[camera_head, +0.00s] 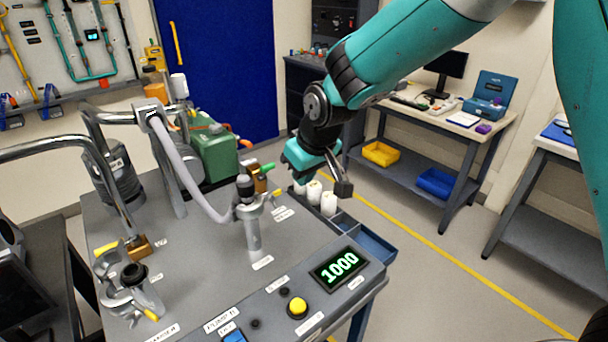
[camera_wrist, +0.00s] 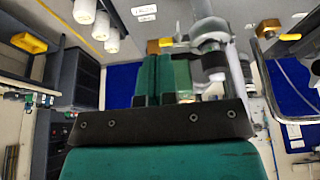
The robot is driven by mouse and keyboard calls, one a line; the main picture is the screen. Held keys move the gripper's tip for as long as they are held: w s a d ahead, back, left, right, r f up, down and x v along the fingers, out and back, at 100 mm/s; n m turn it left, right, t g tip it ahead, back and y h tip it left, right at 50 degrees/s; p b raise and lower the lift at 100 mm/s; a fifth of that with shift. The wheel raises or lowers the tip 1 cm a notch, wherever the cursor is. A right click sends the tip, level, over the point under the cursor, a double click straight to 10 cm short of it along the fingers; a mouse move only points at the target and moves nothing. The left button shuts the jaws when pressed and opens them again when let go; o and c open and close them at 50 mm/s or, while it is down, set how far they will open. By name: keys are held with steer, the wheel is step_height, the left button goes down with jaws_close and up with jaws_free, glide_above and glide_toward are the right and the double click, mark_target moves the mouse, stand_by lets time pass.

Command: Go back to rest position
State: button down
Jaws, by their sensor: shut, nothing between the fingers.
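My gripper (camera_head: 343,188) is in the air over the right back part of the grey cart (camera_head: 205,265), close to the white cylinders. Its jaws are shut with nothing between them. My teal arm reaches down to it from the upper right of the head view. In the wrist view, the dark gripper plate and teal housing fill the lower middle. The near side of the fingertips is small in the head view, so fine detail is hard to see.
White cylinders (camera_head: 328,203) stand by a blue tray (camera_head: 365,243) on the cart's right side. Metal pipes and a valve fitting (camera_head: 250,215) rise from the cart, with a green unit (camera_head: 210,150) behind. Open floor lies right, before a workbench (camera_head: 440,135).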

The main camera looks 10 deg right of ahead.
steer(key=s+d+r+g, duration=0.1)
steer(key=s+r, duration=0.2)
steer(key=s, duration=0.6)
steer(key=s+d+r+g+y, duration=0.1)
steer(key=s+d+r, duration=0.1)
steer(key=s, duration=0.8)
steer(key=s+d+r+n+g+y, duration=0.1)
steer(key=s+r, duration=0.2)
steer(key=s, duration=0.6)
steer(key=shift+s+d+r+g, duration=0.2)
steer(key=shift+d+r+g, duration=0.15)
steer(key=shift+r+g, duration=0.05)
steer(key=c, duration=1.8)
jaws_free()
steer(key=shift+c, duration=0.2)
